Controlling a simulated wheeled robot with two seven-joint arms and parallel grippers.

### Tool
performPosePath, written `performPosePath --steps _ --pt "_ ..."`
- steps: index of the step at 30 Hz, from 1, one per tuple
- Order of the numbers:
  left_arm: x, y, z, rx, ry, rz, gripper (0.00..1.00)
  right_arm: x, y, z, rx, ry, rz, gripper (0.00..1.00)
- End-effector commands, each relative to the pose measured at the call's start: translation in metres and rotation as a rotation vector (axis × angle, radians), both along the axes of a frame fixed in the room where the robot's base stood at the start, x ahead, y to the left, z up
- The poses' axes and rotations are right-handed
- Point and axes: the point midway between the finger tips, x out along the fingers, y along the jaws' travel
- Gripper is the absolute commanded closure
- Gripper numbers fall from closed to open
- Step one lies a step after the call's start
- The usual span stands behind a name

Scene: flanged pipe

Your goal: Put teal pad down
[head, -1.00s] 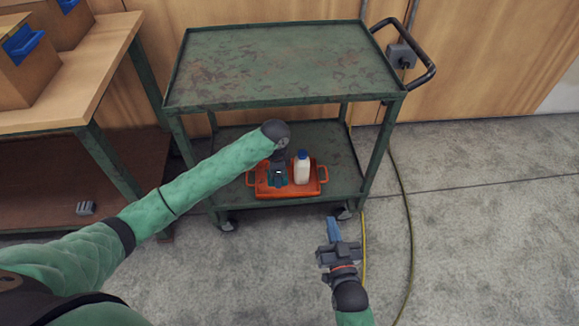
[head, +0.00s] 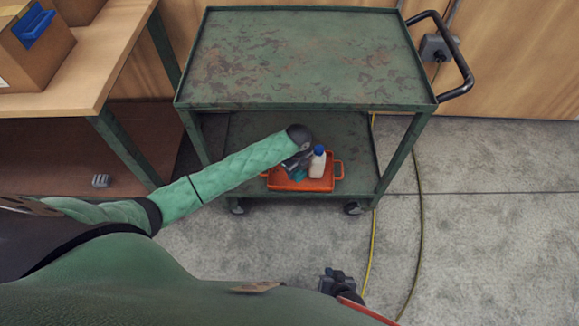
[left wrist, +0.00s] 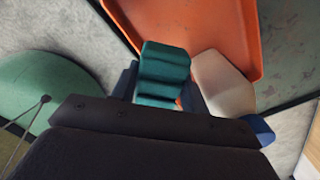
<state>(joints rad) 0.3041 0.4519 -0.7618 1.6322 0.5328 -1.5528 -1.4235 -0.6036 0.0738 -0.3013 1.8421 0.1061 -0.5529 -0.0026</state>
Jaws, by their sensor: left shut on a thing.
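The teal pad (left wrist: 162,75) is between the fingers of my left gripper (left wrist: 160,88) in the left wrist view, with the gripper shut on it. In the head view the teal pad (head: 298,175) is mostly hidden by my left gripper (head: 296,165), over the left part of an orange tray (head: 318,185). I cannot tell whether the pad touches the tray floor. My right gripper (head: 337,280) is low in the head view, away from the cart and partly hidden by my body; its jaws are unclear.
A white bottle with a blue cap (head: 317,165) stands in the tray, close right of my left gripper. The tray is on the lower shelf (head: 355,150) of a green cart, under its empty top shelf (head: 310,60). A wooden workbench (head: 110,60) stands left.

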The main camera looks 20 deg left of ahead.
Motion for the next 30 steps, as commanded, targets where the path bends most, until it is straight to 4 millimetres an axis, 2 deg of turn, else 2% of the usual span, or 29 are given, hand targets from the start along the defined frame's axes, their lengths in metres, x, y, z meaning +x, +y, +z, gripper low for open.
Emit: performPosePath --steps 6,12,19,27,30 --pt "0.028 0.031 -0.025 0.001 0.000 0.004 0.77 0.000 0.000 -0.005 0.000 -0.002 0.000 1.00" --pt "0.046 0.049 -0.040 0.001 0.001 0.003 0.77 0.000 0.000 -0.007 0.001 -0.003 -0.001 1.00" --pt "0.050 0.054 -0.049 -0.001 0.001 0.003 0.77 0.000 0.001 -0.008 0.002 -0.003 -0.001 1.00" --pt "0.049 0.054 -0.081 -0.001 0.001 0.003 0.77 0.000 0.001 -0.012 0.002 -0.003 -0.002 1.00" --pt "0.050 0.054 -0.084 0.000 0.000 0.002 0.77 0.000 0.001 -0.012 0.002 -0.003 -0.002 1.00"
